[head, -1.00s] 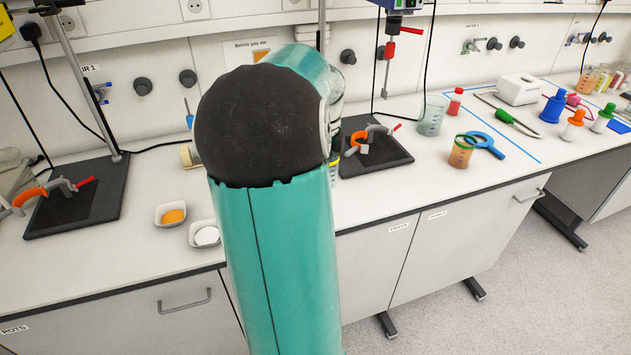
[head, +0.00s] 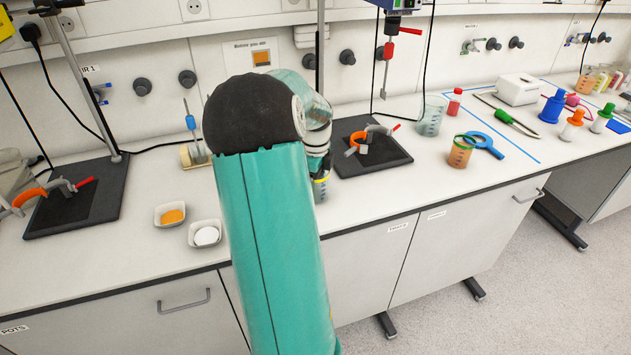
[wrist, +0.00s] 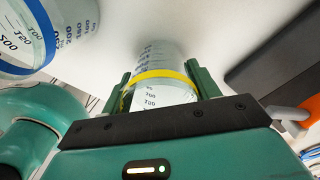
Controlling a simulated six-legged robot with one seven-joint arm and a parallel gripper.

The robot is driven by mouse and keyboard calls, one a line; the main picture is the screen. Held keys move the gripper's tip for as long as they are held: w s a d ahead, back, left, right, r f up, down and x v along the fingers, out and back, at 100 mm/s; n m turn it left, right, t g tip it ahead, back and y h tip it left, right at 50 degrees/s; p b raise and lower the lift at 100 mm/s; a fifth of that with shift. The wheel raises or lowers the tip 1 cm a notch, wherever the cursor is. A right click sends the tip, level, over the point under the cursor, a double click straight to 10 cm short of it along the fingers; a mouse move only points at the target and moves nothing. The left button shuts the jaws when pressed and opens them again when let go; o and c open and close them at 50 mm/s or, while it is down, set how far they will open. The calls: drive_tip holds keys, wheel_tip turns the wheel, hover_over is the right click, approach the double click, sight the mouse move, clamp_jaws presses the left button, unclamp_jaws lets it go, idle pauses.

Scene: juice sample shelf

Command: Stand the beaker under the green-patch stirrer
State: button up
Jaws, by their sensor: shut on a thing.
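The beaker (wrist: 160,92), clear with a yellow band and printed scale, is between the green fingers of my gripper (wrist: 163,84) in the wrist view. My gripper is shut on it. In the head view, my arm hides most of the gripper (head: 320,168); part of the beaker (head: 321,188) shows below it, left of the middle stand's dark base (head: 388,164). I cannot tell whether it touches the bench. A stirrer head (head: 404,4) hangs above that base, cut off by the top edge; its patch colour is unclear. An orange clamp (head: 354,145) lies on the base.
A blue-rimmed beaker (wrist: 60,35) stands close by in the wrist view. A left stand base (head: 110,200) holds another clamp. Two small dishes (head: 171,214) sit near the front edge. A clear beaker (head: 432,116) and orange cup (head: 460,152) stand right of the middle base.

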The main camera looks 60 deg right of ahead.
drive_tip(key=shift+f, duration=0.1)
drive_tip(key=o, duration=1.2)
wheel_tip(320, 180, up, 12)
drive_tip(key=shift+r, duration=0.15)
